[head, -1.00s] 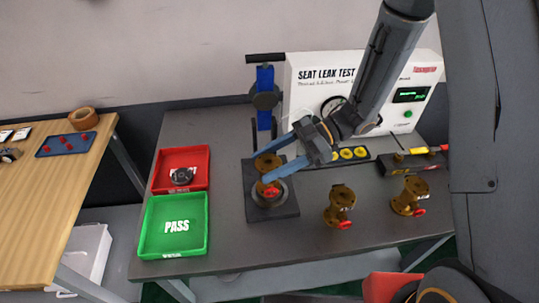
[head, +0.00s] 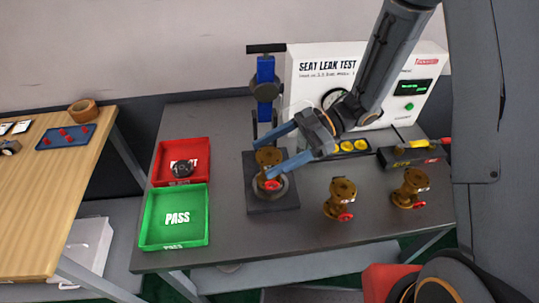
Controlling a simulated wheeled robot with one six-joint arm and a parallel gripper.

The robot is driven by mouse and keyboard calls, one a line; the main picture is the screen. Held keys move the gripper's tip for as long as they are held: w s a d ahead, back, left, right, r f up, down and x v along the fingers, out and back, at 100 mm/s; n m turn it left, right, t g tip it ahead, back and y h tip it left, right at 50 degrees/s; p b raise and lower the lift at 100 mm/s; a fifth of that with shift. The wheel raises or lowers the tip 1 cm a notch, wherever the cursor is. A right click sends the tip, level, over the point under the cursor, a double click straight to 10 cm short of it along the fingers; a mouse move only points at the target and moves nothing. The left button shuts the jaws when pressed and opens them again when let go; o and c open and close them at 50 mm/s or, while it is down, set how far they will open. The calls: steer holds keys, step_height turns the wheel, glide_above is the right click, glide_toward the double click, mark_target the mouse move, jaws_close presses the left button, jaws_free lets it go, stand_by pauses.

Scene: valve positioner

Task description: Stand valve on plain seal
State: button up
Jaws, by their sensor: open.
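A brass valve (head: 268,160) with a red handle stands upright on the round seal (head: 282,190) of the dark square test plate (head: 272,208). My gripper (head: 264,152) is open, with its blue fingers on either side of the valve; I cannot tell whether they touch it. The fingers partly cover the valve and the seal. Two more brass valves with red handles stand on the bench to the right, one nearer the middle (head: 341,198) and one farther right (head: 410,188).
A red tray (head: 205,152) holding a dark round part (head: 182,169) and a green PASS tray (head: 152,218) lie left of the plate. A blue clamp column (head: 265,80) rises behind the plate. The white SEAT LEAK TEST box (head: 310,85) stands at the back.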

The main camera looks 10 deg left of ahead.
steer(key=b+v, duration=0.3)
steer(key=v, duration=0.8)
steer(key=shift+d+b, duration=0.3)
